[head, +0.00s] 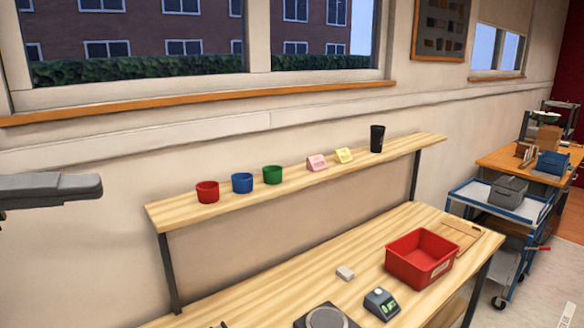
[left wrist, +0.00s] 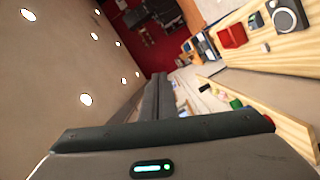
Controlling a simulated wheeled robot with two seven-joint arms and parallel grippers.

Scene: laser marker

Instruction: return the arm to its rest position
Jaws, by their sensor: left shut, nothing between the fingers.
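My left gripper (head: 85,187) comes in from the left edge in the head view. It is in the air, left of the wooden shelf and in front of the wall, apart from everything. In the left wrist view its long dark fingers (left wrist: 158,85) lie together, shut, with nothing between them. My right gripper shows in neither view.
The shelf (head: 300,172) over the workbench (head: 262,297) carries a red cup (head: 207,192), blue cup (head: 242,183), green cup (head: 272,175), two cards and a black cup (head: 377,139). A red bin (head: 422,257) stands on the bench. A cart (head: 500,205) stands right.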

